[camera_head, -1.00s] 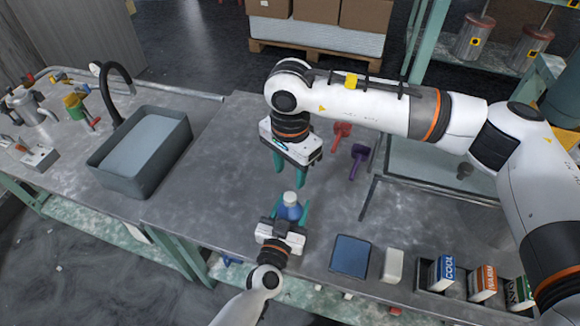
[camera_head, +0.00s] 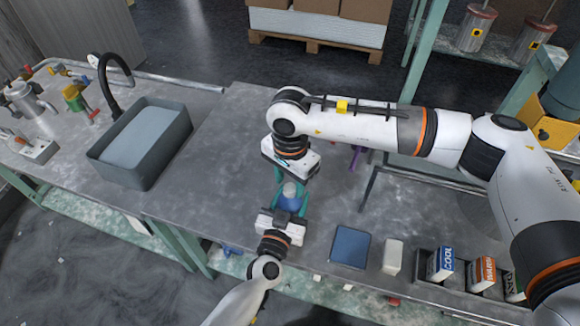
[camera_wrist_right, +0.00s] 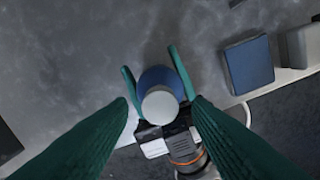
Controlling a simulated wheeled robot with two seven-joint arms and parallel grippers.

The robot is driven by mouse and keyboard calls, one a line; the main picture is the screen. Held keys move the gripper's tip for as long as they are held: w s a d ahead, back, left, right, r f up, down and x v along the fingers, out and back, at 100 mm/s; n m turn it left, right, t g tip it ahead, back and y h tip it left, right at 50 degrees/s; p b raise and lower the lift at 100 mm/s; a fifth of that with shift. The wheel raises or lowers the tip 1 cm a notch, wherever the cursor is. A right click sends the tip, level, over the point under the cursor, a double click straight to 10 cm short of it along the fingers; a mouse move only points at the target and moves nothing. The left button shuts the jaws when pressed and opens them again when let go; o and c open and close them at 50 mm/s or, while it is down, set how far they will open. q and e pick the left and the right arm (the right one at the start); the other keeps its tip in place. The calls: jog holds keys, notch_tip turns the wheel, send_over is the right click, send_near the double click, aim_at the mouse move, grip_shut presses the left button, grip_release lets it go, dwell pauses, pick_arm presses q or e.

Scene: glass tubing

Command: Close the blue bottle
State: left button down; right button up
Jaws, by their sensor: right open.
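The blue bottle (camera_head: 289,204) stands upright near the front of the grey table, with a white top (camera_head: 290,190). In the right wrist view I look down on the round white top (camera_wrist_right: 160,105) with the blue body (camera_wrist_right: 160,77) behind it. My left gripper (camera_head: 290,201) comes from the table's front edge, shut on the bottle's body with a finger on each side. My right gripper (camera_head: 290,184) is open and points down over the bottle. Its fingertips are on either side of the white top, with gaps. How firmly the top sits is hidden.
A blue square pad (camera_head: 350,248) and a white block (camera_head: 392,257) lie right of the bottle, with several small cartons (camera_head: 441,263) beyond. A grey basin (camera_head: 145,143) stands at the left. The table between basin and bottle is clear.

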jog(key=shift+f, duration=0.65)
grip_shut()
